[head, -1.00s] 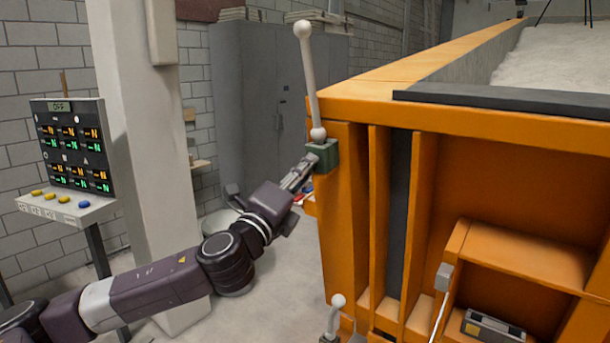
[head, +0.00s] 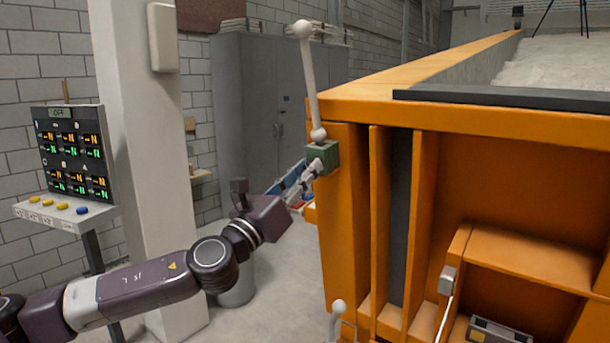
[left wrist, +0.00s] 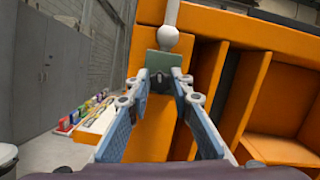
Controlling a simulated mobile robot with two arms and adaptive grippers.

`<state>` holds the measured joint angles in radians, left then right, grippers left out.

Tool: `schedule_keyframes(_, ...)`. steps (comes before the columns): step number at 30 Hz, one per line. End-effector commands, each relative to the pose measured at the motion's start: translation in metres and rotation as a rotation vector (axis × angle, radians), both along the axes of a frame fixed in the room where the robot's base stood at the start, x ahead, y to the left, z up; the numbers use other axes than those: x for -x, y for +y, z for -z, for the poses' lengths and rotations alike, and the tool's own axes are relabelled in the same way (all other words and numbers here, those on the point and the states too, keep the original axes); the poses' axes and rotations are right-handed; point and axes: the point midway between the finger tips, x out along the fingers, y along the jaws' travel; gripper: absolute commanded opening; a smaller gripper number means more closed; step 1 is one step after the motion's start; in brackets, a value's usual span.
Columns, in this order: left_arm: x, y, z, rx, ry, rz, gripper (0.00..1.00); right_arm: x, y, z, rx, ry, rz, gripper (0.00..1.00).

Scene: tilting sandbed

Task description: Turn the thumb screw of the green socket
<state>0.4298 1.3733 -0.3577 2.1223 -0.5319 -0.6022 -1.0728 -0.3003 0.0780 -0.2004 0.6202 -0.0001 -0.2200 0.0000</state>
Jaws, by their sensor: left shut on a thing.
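The green socket (head: 322,157) is a small block on the front left corner of the orange sandbed, with a white ball-ended lever (head: 311,85) standing up from it. The socket also shows in the left wrist view (left wrist: 164,60), with the lever's ball (left wrist: 168,38) above it. My left gripper (head: 314,170) reaches the socket's near left side. In the left wrist view its two blue-padded fingers (left wrist: 163,82) close in at the socket's face, shut on the thumb screw. My right gripper is out of view.
The orange sandbed frame (head: 345,220) stands directly right of the socket. A second ball-topped lever (head: 338,308) is lower down. A control panel (head: 72,150) and a pale column (head: 140,180) stand left.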

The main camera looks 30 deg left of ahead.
Motion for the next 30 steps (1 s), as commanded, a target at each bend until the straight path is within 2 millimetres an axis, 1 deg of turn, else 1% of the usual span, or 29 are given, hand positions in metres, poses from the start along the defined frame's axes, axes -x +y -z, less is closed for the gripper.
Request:
schedule_keyframes(1, -0.0007, -0.0008, 0.0048, -0.024, 0.006, -0.002, 0.0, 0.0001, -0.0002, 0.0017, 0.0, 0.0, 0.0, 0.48)
schedule_keyframes(9, -0.0007, -0.0012, 0.0048, -0.104, 0.0, -0.015, 0.0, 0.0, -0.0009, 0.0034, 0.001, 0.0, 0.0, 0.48)
schedule_keyframes(24, -0.0008, -0.0015, 0.005, -0.119, 0.0, -0.016, 0.0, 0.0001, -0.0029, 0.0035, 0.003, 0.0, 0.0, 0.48)
schedule_keyframes(25, -0.0008, -0.0015, 0.005, -0.118, 0.0, -0.016, 0.23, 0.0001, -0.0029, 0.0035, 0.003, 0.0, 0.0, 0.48)
schedule_keyframes(28, -0.0006, -0.0012, 0.0042, -0.119, -0.002, -0.017, 0.34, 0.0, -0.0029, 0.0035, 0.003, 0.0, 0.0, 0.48)
schedule_keyframes(30, -0.0005, -0.001, 0.0033, -0.118, -0.003, -0.018, 0.36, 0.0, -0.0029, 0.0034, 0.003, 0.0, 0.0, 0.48)
